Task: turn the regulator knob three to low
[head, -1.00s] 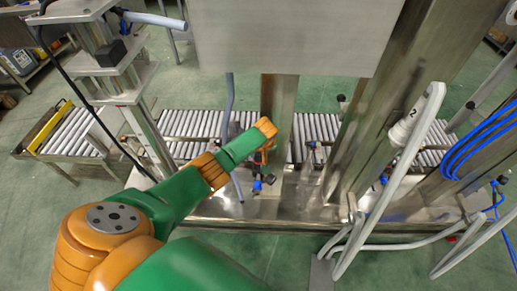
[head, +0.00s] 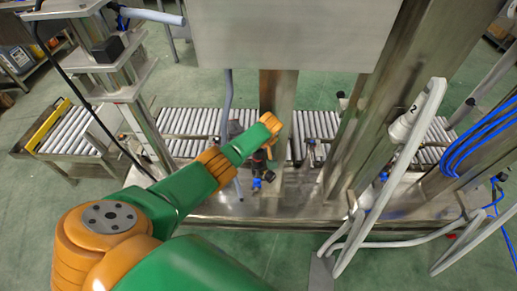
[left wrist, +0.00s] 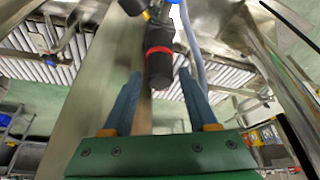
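A black regulator knob with a red ring (left wrist: 159,68) hangs near the middle of the left wrist view, below a blue fitting. No number or setting shows on it. My left gripper (left wrist: 160,76) is open, its two blue fingers apart on either side of the knob's lower end in the picture. I cannot tell whether they touch it. In the head view my left gripper (head: 269,146) is at the steel post, beside the dark regulator (head: 257,171) with its blue fitting, and its fingertips are mostly hidden. My right gripper is not in view.
A steel post (head: 277,95) stands close behind the left gripper. A roller conveyor (head: 187,128) runs across behind. A grey hose (head: 227,110) hangs beside the regulator. A grey pipe marked 2 (head: 404,128) and blue hoses (head: 482,138) are at right.

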